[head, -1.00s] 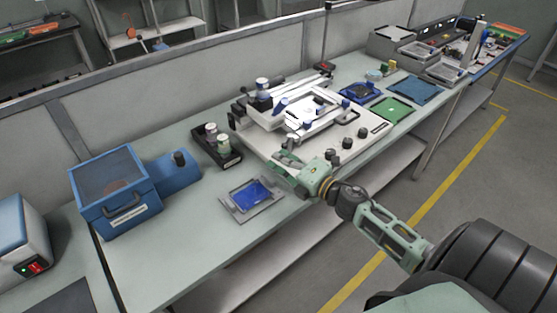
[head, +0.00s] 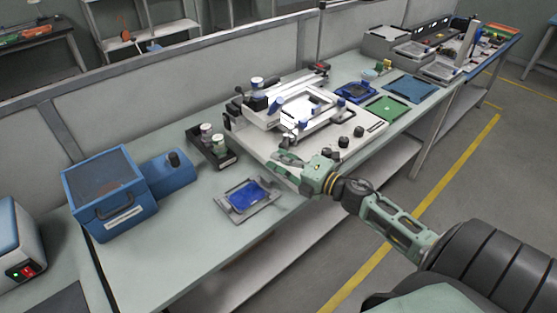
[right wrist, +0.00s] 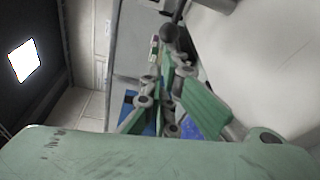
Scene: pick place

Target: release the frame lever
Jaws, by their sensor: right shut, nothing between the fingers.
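The white frame machine (head: 262,147) stands on the bench, with a pale frame (head: 325,118) and blue-capped parts on top. Several black knobs line its front edge, one of them a dark knob (head: 343,142). I cannot tell for sure which part is the frame lever. My right gripper (head: 284,158) is shut and empty at the machine's near left edge. In the right wrist view its green fingers (right wrist: 168,85) point toward a dark round knob (right wrist: 170,33) on a stem; I cannot tell whether they touch it. My left gripper is not in view.
A grey tray with a blue board (head: 249,196) lies left of my gripper. A black holder with jars (head: 213,148) and a blue lidded box (head: 104,192) stand farther left. A green board (head: 387,108) and a blue mat (head: 410,89) lie to the right.

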